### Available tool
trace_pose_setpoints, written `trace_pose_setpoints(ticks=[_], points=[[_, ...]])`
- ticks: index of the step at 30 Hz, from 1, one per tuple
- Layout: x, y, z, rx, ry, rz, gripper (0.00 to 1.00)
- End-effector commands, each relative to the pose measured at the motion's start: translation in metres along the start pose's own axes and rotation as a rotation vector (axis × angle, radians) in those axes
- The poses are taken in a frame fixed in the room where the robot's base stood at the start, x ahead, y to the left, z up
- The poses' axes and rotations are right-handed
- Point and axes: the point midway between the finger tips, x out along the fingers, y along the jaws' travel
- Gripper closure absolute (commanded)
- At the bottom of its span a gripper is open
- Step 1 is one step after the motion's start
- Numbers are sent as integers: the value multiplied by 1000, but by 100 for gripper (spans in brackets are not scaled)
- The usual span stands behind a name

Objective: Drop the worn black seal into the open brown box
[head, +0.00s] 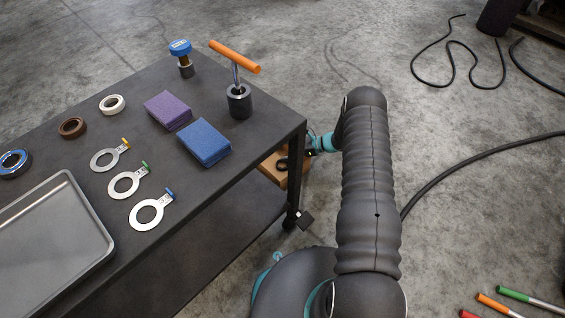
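The open brown box (269,171) shows in part beyond the table's right edge, lower than the tabletop. The table edge and leg hide much of it. A small black ring (282,165), which looks like the worn seal, shows over or inside the box. I cannot tell whether it rests there or hangs above it. My gripper (291,158) is close beside the ring at the end of my dark arm. Its fingers are small and partly hidden by the table leg, so I cannot see whether they are open or shut.
The dark table (235,150) holds a purple block (167,110), a blue block (204,142), an orange-handled tool (237,85), rings, tagged shims and a metal tray (105,245). Its right leg (295,175) stands close to my gripper. Cables lie on the floor at right.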

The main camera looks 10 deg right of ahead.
Motion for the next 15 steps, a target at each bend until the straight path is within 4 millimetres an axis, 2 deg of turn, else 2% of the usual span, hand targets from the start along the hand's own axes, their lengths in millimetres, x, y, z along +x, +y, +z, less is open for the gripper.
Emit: trace_pose_setpoints(ticks=[9,15], points=[[-2,0,0,0,0,-1,14],[-27,-1,0,0,0,-3,14]])
